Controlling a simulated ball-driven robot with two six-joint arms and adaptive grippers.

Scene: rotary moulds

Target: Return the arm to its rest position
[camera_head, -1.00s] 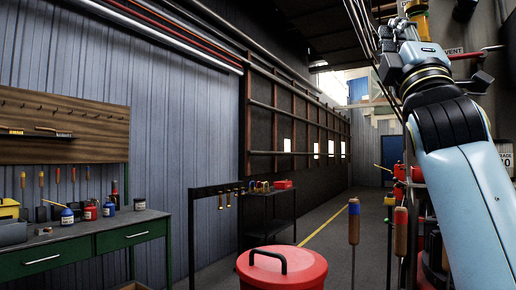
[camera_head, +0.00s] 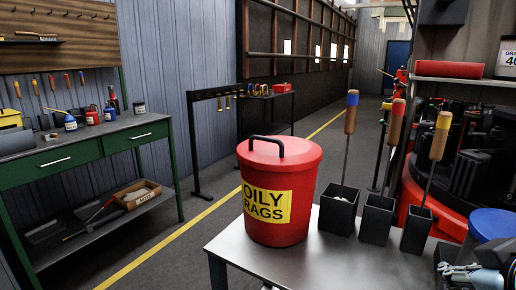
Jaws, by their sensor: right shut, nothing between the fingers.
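My right gripper (camera_head: 468,276) shows in the bottom right corner of the head view, partly cut off by the frame edge. It is shut and empty, low over the right end of the metal table (camera_head: 335,262). My left gripper is out of view.
A red bin labelled "OILY RAGS" (camera_head: 280,195) stands on the table. Right of it are several black holders (camera_head: 377,218) with wooden-handled tools, and a blue-lidded container (camera_head: 492,223) close to my right gripper. A green workbench (camera_head: 85,151) stands at the left. The floor aisle with the yellow line (camera_head: 160,246) is clear.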

